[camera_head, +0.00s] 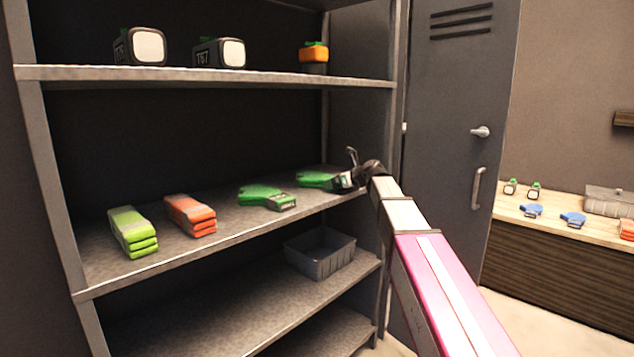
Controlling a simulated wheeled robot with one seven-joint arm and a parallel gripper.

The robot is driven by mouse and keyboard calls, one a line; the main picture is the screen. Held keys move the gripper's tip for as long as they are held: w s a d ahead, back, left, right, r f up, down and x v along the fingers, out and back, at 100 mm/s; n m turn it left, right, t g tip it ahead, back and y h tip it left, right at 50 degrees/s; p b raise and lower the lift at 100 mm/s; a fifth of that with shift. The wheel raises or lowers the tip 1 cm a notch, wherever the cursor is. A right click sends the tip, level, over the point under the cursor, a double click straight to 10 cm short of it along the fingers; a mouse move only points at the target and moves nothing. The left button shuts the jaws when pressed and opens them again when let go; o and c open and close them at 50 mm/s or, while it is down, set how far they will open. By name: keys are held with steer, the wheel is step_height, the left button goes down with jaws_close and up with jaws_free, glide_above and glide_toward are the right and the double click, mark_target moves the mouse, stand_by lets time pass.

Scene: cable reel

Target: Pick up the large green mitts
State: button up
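Two green mitts lie flat on the middle shelf (160,268). One green mitt (262,196) lies near the middle, with its grey-marked cuff towards the front right, and nothing touches it. The other green mitt (315,180) lies further right; its cuff end is beside my gripper and partly covered by it. Which mitt is larger is hard to tell. My gripper (350,168) is at the right end of this shelf, at the right mitt's cuff. One dark finger stands up, apart from the lower part, so it looks open. Whether it touches the mitt is unclear.
Yellow-green folded gloves (133,232) and orange folded gloves (190,215) lie left on the shelf. A grey bin (320,253) stands on the shelf below. The upper shelf (220,76) runs above; a shelf post (392,120) and grey locker (455,120) are close right.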

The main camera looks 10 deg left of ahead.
steer(key=c, duration=0.9)
steer(key=shift+r, duration=0.1)
steer(key=shift+c, duration=0.2)
